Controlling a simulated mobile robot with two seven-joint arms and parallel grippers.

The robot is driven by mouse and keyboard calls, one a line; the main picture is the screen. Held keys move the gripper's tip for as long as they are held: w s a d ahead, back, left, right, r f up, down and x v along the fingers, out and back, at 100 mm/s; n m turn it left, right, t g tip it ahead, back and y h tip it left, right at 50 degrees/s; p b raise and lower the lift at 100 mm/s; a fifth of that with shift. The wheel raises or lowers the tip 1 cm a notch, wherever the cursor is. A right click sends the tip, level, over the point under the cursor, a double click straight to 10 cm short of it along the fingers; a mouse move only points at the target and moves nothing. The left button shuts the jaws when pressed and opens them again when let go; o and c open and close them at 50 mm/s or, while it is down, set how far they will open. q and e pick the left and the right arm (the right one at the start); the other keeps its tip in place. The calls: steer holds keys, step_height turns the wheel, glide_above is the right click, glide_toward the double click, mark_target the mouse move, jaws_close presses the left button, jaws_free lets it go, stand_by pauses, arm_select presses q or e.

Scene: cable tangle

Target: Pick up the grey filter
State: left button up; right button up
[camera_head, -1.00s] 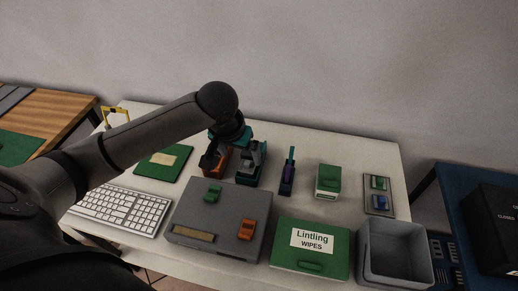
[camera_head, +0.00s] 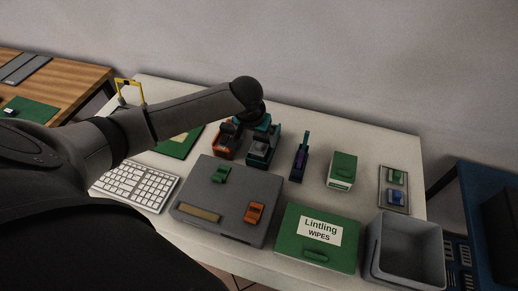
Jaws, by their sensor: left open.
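A grey piece (camera_head: 259,150) sits in or against a teal-edged dark holder at the back middle of the white table; it may be the grey filter, but it is small and partly covered. My left gripper (camera_head: 252,128) is open, pointing down just over the back of that holder. Its fingertips are dark and partly lost against the holder, so contact cannot be told. An orange and dark holder (camera_head: 225,142) stands just left of it. My right gripper is not in view.
In front are a grey case (camera_head: 222,228), a green wipes box (camera_head: 297,254) and an empty grey bin (camera_head: 404,279). A keyboard (camera_head: 137,186) lies left.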

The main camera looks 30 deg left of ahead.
mark_target(259, 145)
arm_select(q)
steer(key=b+x, duration=0.1)
steer(key=x, duration=0.3)
steer(key=shift+a+f, duration=0.1)
steer(key=shift+f, duration=0.25)
steer(key=shift+c, duration=0.4)
steer(key=c, duration=1.3)
